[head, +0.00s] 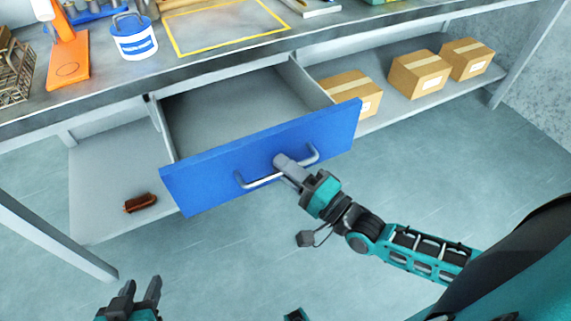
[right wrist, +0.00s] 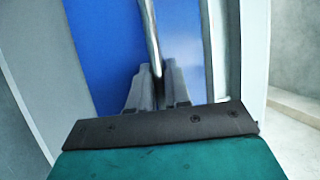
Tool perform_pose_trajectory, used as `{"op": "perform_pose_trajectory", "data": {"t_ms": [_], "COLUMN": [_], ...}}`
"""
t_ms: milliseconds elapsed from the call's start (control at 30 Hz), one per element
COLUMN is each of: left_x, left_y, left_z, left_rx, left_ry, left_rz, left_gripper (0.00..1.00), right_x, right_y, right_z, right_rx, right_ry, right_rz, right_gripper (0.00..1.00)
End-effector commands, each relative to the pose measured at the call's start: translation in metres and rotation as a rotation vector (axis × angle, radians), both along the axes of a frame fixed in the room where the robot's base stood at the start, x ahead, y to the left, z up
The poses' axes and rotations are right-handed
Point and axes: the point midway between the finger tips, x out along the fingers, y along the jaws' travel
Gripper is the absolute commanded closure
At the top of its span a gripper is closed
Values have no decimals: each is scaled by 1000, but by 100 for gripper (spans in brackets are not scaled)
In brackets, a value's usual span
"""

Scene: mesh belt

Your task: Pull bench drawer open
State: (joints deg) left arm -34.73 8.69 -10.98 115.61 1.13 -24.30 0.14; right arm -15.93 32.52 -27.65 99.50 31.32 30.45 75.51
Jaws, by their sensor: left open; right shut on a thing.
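The bench drawer (head: 262,160) has a blue front and a grey inside, and in the head view it stands well out from under the bench top. The inside that shows is empty. A silver bar handle (head: 262,181) runs across its front. My right gripper (head: 284,163) is shut on this handle near its middle. In the right wrist view the handle (right wrist: 150,40) passes between the two fingers (right wrist: 158,85), with the blue drawer front (right wrist: 108,50) behind. My left gripper (head: 134,295) is open and empty, low at the left, above the floor and apart from the bench.
The bench top (head: 120,88) holds an orange stand (head: 68,65), a white and blue bucket (head: 134,38) and a yellow-outlined area (head: 225,38). The lower shelf (head: 100,185) carries a brown brush-like object (head: 140,203) and cardboard boxes (head: 418,73). A bench leg (head: 55,235) stands at left. The floor in front is clear.

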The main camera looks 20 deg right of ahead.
Motion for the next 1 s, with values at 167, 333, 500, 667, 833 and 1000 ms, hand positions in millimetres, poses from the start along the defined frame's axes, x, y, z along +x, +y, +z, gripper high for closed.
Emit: {"op": "perform_pose_trajectory", "data": {"t_ms": [167,333,500,667,833,1000], "left_x": [0,0,1,1,2,1], "left_y": [-1,-3,-4,-5,-5,-4], "left_z": [0,2,4,5,6,5], "left_rx": [-1,-4,-8,-11,-10,-9], "left_ry": [0,-2,-4,-6,-8,-6], "left_rz": [-2,-4,-3,-2,-1,-1], "left_gripper": [57,57,57,57,57,57], "right_x": [0,0,-13,-42,-77,-101], "right_y": [0,0,-6,-20,-35,-48], "right_z": [0,0,-3,-10,-16,-20], "right_rx": [-1,-1,-2,-5,-3,-3], "right_ry": [0,0,4,7,6,4], "right_rz": [0,0,0,1,0,0], "right_gripper": [77,77,77,77,77,77]}}
